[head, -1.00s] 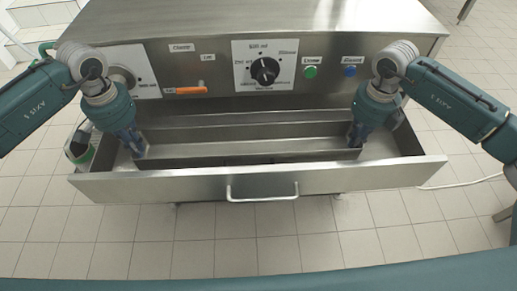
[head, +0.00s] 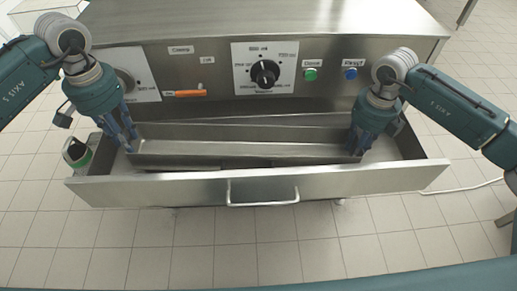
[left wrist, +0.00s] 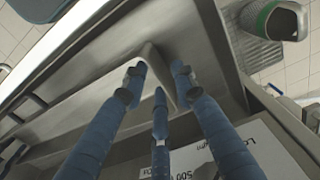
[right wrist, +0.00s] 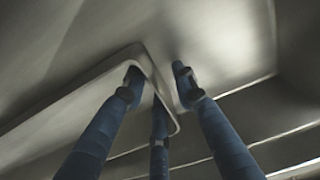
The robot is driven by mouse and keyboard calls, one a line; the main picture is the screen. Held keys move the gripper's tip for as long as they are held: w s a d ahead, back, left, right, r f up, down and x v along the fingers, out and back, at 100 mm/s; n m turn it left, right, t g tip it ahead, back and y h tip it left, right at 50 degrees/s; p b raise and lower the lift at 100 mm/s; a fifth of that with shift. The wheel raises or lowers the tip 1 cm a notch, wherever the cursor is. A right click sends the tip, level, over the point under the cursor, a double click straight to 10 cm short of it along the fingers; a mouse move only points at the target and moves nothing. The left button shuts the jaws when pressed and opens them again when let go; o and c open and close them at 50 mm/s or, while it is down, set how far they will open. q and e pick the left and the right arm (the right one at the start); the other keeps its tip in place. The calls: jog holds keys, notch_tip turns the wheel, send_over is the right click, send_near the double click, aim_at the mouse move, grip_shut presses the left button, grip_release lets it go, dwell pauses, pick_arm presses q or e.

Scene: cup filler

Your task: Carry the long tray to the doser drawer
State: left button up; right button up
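The long tray (head: 245,150) is a narrow grey metal trough. It lies lengthwise inside the pulled-out doser drawer (head: 330,184), behind the drawer's front panel. My left gripper (head: 131,143) is at the tray's left end, and my right gripper (head: 357,147) is at its right end. In the left wrist view, spread blue fingers stand around the tray's end (left wrist: 153,62). In the right wrist view, the fingers are also apart around a tray corner (right wrist: 120,68). Both grippers look open. The tray's underside is hidden, so its contact with the drawer floor cannot be told.
The steel doser machine (head: 215,50) stands behind the drawer, with a central dial (head: 265,73), an orange lever (head: 190,93), and green and blue buttons. A green-and-black object (head: 77,153) is left of the drawer. A drawer handle (head: 262,200) projects forward. Tiled floor surrounds it.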

jog(key=shift+d, duration=0.3)
jog(key=shift+r, duration=0.15)
notch_tip(320, 180, up, 7)
jog(key=shift+w+a+f, duration=0.1)
jog(key=shift+a+f, duration=0.05)
jog(key=shift+a+r, duration=0.1)
jog(key=shift+r, duration=0.35)
pick_arm(q)
jog(key=r, duration=0.5)
jog(key=shift+a+r, duration=0.15)
jog(key=shift+a, duration=0.05)
pick_arm(e)
jog(key=shift+a+r, duration=0.1)
pick_arm(q)
jog(key=shift+d, duration=0.1)
pick_arm(e)
jog(key=shift+a, duration=0.1)
